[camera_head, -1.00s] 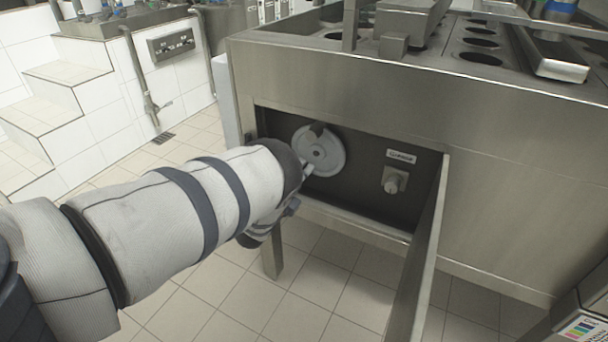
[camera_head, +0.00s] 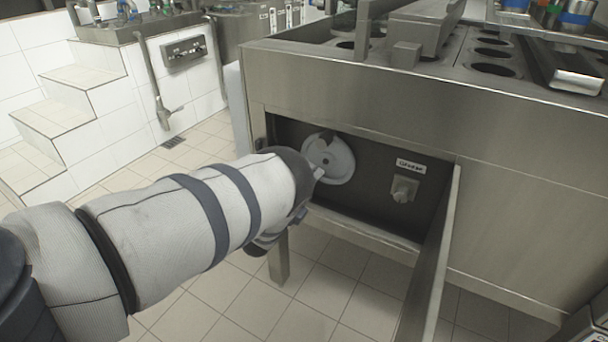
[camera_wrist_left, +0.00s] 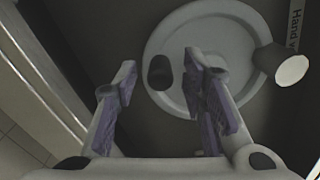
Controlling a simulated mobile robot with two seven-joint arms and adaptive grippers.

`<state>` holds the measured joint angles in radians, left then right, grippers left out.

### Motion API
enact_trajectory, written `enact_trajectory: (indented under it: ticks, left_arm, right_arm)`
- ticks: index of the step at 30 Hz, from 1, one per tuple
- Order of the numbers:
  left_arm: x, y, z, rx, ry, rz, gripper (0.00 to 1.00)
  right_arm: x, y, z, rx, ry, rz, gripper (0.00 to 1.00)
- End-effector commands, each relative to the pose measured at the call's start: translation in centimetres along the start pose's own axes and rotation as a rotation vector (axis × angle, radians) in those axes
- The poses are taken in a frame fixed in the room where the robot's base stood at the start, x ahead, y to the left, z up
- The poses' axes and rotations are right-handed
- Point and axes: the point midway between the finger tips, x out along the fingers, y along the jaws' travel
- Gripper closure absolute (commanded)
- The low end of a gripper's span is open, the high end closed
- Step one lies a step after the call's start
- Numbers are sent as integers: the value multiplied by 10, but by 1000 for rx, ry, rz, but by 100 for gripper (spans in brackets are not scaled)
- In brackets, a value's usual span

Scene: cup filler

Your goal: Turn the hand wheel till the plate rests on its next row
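The round grey hand wheel (camera_head: 340,160) sits in a dark recess in the machine's front. It fills the upper middle of the left wrist view (camera_wrist_left: 220,35). A pale cylindrical knob (camera_wrist_left: 290,70) stands out at its right side there, and a small dark round spot shows on its left part. My left gripper (camera_wrist_left: 158,72) is open, its purple-padded fingers on either side of the dark spot, apart from the pale knob. Contact with the wheel cannot be told. In the head view my wrist hides most of the fingers. Which part is the plate is unclear.
A small grey knob (camera_head: 403,189) under a label sits right of the wheel. An open metal flap (camera_head: 428,275) juts out on the right. The machine's top (camera_head: 480,35) has several round holes. Steps and white tiles are at left.

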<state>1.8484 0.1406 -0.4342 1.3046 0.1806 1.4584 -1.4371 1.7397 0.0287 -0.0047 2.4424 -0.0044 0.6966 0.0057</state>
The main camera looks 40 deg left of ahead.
Motion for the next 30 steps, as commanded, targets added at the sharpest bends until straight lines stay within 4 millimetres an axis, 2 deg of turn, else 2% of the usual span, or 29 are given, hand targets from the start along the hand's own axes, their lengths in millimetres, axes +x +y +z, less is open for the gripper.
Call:
enact_trajectory:
  ticks: [9, 13, 18, 30]
  left_arm:
    - [-80, 2, 0, 2, 0, 8, 62]
    - [-104, 1, 0, 2, -1, 6, 62]
    - [-116, 0, 1, 1, -2, 2, 62]
    - [-116, 0, 1, 1, -2, 2, 62]
  right_arm:
    - [0, 0, 0, 0, 0, 0, 60]
    - [0, 0, 0, 0, 0, 0, 60]
    - [0, 0, 0, 0, 0, 0, 60]
    - [0, 0, 0, 0, 0, 0, 60]
